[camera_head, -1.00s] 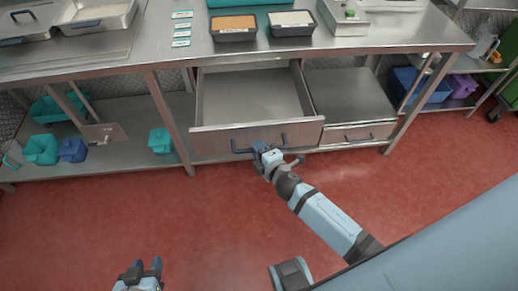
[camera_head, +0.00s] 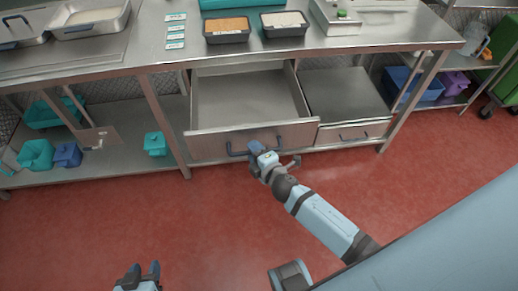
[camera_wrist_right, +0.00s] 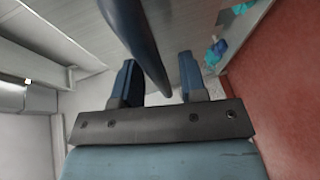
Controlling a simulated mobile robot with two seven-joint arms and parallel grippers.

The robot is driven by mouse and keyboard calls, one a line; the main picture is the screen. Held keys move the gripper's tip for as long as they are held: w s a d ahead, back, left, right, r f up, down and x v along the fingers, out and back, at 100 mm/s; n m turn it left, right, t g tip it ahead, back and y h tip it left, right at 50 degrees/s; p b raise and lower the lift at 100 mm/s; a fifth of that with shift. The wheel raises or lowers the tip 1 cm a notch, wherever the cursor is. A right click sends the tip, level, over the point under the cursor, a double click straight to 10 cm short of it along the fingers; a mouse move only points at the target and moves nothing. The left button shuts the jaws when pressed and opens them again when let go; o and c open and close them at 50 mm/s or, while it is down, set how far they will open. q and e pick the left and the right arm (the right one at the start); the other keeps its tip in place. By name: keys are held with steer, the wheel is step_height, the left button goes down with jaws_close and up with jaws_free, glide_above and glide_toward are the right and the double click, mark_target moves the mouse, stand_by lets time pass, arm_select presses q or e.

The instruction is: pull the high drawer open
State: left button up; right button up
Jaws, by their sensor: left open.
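The high drawer (camera_head: 252,141) under the steel counter is pulled out, and its empty inside (camera_head: 245,97) shows. In the right wrist view, the dark handle bar (camera_wrist_right: 140,40) passes between the fingers of the right gripper (camera_wrist_right: 160,82). The fingers are apart, with a gap visible on each side of the bar. My left gripper (camera_head: 146,271) is open and empty, low above the floor at the bottom left.
A closed drawer unit (camera_head: 352,134) stands just right of the open drawer. A table leg (camera_head: 168,125) is close on its left. Trays (camera_head: 227,30) stand on the counter. Bins (camera_head: 36,155) sit on the lower shelf. The red floor (camera_head: 110,225) in front is clear.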

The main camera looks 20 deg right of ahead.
arm_select(q)
steer(key=shift+d+f+b, duration=0.1)
steer(key=shift+f+b, duration=0.1)
steer(key=shift+b, duration=0.2)
arm_select(e)
steer(key=v, duration=1.3)
steer(key=shift+s, duration=0.4)
arm_select(q)
steer(key=shift+f, duration=0.1)
arm_select(e)
steer(key=s+a+f+m+g+y, duration=0.1)
steer(key=s+a+f+m+g, duration=0.15)
steer(key=m, duration=0.55)
steer(key=s+a+f+m+g, duration=0.1)
steer(key=s+f+m+g, duration=0.25)
steer(key=m, duration=0.45)
arm_select(q)
step_height(320, 180, up, 14)
steer(key=s+a+p, duration=0.1)
steer(key=p, duration=1.5)
steer(key=shift+a+f+m+t, duration=0.2)
steer(key=shift+m+t, duration=0.1)
arm_select(e)
step_height(320, 180, up, 15)
steer(key=s+d+t, duration=0.1)
steer(key=shift+d+f+n, duration=0.25)
steer(key=shift+d+n, duration=0.05)
steer(key=shift+d, duration=0.05)
arm_select(q)
steer(key=shift+r, duration=0.2)
